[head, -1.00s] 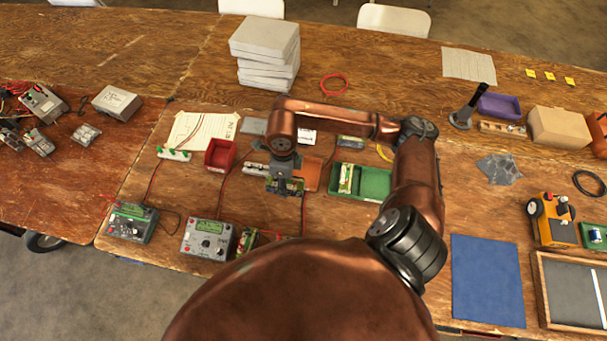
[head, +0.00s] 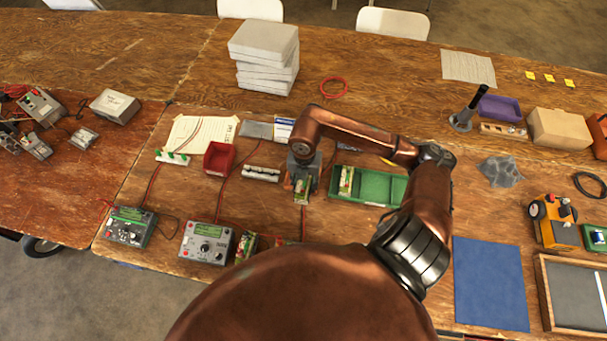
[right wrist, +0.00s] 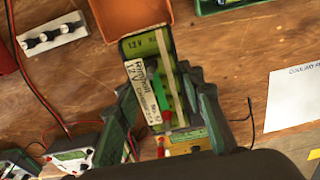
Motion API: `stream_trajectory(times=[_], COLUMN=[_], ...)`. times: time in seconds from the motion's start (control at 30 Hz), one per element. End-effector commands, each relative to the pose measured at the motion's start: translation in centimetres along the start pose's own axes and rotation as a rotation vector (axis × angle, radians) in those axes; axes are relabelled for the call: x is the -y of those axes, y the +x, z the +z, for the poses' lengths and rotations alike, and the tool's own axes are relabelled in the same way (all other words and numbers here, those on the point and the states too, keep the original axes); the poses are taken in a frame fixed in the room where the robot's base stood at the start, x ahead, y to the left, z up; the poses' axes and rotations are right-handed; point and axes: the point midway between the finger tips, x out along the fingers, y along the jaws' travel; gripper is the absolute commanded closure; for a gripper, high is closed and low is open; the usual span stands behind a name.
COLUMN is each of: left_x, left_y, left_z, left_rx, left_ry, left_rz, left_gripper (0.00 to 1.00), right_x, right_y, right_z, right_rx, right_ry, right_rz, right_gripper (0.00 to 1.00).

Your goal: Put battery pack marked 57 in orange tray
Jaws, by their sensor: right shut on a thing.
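My right gripper (head: 303,182) is shut on a battery pack (head: 301,196), a green and cream block with a pale label. In the right wrist view the pack (right wrist: 150,85) sits between the fingers of the gripper (right wrist: 165,100). The label print is too small for me to read its number surely. The orange tray (right wrist: 130,14) shows at the top of the right wrist view, and the pack's far end overlaps its near edge there. In the head view the gripper and arm hide most of the tray. My left gripper is not in view.
A green tray (head: 385,187) holding another pack (head: 346,180) lies to the right. A red bin (head: 220,157) and a white terminal strip (head: 261,174) lie to the left. A grey charger (head: 206,243) with red leads stands nearer, with another pack (head: 246,246) beside it.

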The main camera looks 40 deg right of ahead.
Motion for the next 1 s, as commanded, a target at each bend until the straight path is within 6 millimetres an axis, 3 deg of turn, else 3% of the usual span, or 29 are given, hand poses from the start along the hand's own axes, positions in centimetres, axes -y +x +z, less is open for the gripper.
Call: stream_trajectory(times=[0.3,0.5,0.87,1.0], left_x=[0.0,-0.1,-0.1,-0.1], left_y=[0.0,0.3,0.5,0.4], left_z=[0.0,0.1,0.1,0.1], left_rx=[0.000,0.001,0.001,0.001], left_ry=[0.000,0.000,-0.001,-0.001], left_rz=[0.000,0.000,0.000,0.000], left_gripper=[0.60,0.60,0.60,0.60], right_x=[-1.7,-2.3,-2.7,-2.7], right_y=[3.0,6.5,8.7,10.5], right_z=[6.8,9.4,11.3,11.3], right_rx=[-0.001,-0.002,0.000,-0.003], right_ry=[0.002,0.000,-0.003,-0.002], right_rz=[0.002,0.003,0.003,0.001], right_gripper=[1.00,1.00,1.00,1.00])
